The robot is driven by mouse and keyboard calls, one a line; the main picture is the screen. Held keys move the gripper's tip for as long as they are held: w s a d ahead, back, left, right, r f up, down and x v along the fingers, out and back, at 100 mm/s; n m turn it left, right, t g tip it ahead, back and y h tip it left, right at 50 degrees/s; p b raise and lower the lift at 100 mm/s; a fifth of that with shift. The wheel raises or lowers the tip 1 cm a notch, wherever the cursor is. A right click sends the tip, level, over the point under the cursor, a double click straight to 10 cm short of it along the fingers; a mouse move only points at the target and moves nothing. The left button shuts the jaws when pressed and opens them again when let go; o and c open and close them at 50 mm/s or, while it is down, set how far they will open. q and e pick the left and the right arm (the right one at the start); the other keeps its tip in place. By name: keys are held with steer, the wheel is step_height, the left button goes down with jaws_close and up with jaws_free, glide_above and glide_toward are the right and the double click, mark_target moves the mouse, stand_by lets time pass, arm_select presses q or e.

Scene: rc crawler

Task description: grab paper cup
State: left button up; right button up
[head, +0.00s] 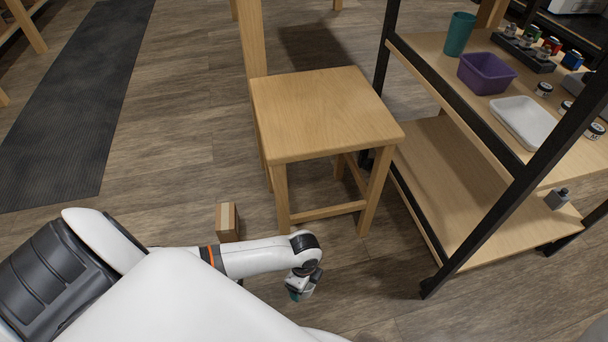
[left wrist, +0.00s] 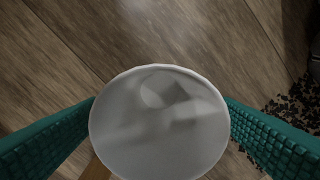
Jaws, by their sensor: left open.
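A white paper cup (left wrist: 160,125) shows as a large pale round shape in the left wrist view, low in the middle. It lies between the two teal textured fingers of my left gripper (head: 302,290), which is open. The fingertips come close to the cup's rim on both sides; whether they touch it I cannot tell. In the head view my left gripper hangs low over the wooden floor, in front of the wooden chair (head: 325,110), and the cup cannot be made out there. My right gripper is not in view.
A cardboard box (head: 227,221) stands on the floor beside my left arm. A shelf rack (head: 450,170) at right holds a teal cup (head: 459,34), a purple bin (head: 486,73) and a white tray (head: 524,121). Dark crumbs (left wrist: 290,112) lie right of the gripper.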

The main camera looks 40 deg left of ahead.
arm_select(q)
steer(key=shift+f, duration=0.15)
steer(key=c, duration=1.1)
